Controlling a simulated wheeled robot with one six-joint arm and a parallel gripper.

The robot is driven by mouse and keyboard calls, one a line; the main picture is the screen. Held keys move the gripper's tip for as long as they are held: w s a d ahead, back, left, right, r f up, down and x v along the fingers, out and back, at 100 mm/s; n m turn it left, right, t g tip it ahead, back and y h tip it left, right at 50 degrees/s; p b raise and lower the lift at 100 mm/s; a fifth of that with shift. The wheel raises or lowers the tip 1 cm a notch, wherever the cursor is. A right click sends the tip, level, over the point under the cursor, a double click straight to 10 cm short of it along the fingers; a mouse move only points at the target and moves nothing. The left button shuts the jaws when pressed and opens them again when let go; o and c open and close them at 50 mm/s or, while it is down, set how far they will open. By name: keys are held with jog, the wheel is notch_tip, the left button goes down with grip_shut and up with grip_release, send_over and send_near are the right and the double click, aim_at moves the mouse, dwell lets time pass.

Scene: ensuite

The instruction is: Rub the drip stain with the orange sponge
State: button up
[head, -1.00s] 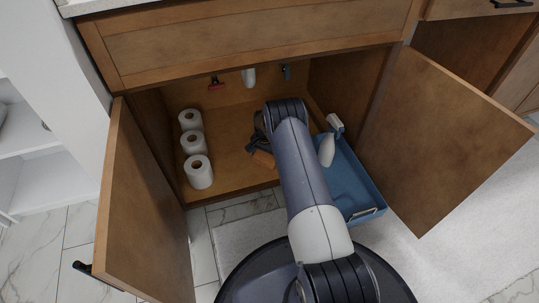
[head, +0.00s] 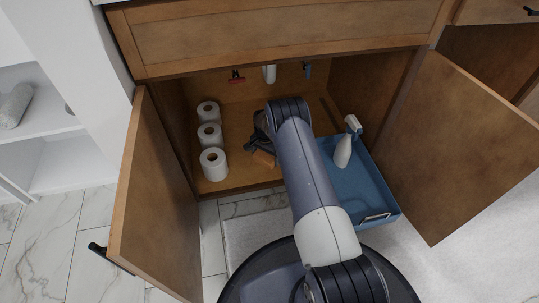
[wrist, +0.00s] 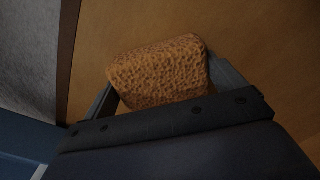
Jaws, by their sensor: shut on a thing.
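The orange sponge (head: 264,158) is in my gripper (head: 259,147), low over the wooden cabinet floor (head: 236,178) under the vanity. In the wrist view, the sponge (wrist: 158,72) is a rough, porous block between the two dark fingers of my gripper (wrist: 168,88), which is shut on it. Brown wood lies behind it; I cannot tell whether the sponge touches the floor. I cannot make out the drip stain in either view; my arm and the sponge hide part of the cabinet floor.
Three white paper rolls (head: 211,137) stand along the cabinet's left side. A blue tray (head: 372,190) with a white spray bottle (head: 345,150) is at the right. Both doors, left (head: 150,200) and right (head: 470,150), are open. A pipe (head: 269,74) hangs at the back.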

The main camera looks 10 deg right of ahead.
jog(key=shift+w+r, duration=0.1)
jog(key=shift+w, duration=0.75)
jog(key=shift+s+d+f, duration=0.1)
jog(key=shift+d, duration=1.9)
jog(key=shift+d+f, duration=0.1)
jog(key=shift+d, duration=1.85)
jog(key=shift+d+r, duration=0.1)
jog(key=shift+d, duration=1.7)
jog(key=shift+r, duration=0.15)
jog(key=shift+d+r+p, duration=0.15)
jog(key=shift+r+p, duration=0.5)
jog(key=shift+r, duration=0.85)
jog(key=shift+d+r+p, duration=0.1)
jog(key=shift+r+p, duration=0.55)
jog(key=shift+r, duration=0.85)
notch_tip(320, 180, up, 3)
jog(key=shift+f+p, duration=0.1)
jog(key=shift+p, duration=0.55)
